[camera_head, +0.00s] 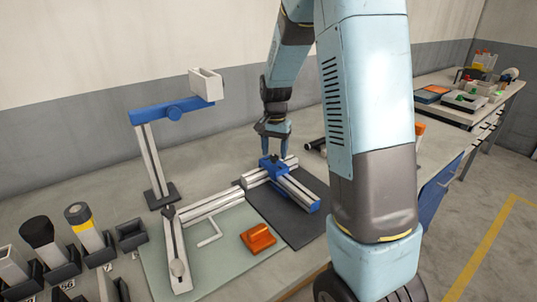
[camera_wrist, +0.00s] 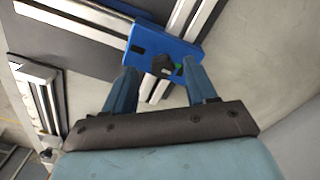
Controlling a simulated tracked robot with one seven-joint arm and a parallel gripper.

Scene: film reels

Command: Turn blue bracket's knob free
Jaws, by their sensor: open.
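The blue bracket (camera_head: 266,163) sits where two aluminium rails meet on the bench. Its black knob (camera_wrist: 162,66) stands on the bracket's blue plate (camera_wrist: 150,42) in the wrist view, near a small green mark. My gripper (camera_head: 275,151) points down over the bracket. In the wrist view my gripper (camera_wrist: 160,69) is open, with one finger on each side of the knob and gaps showing between. Whether the fingertips reach down to the knob's height is hard to tell. In the head view the knob is small and partly hidden by the fingers.
A post with a blue arm (camera_head: 172,111) and grey box stands behind left. A dark mat (camera_head: 290,228) lies under the bracket. Holders with cylinders (camera_head: 84,228) stand left.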

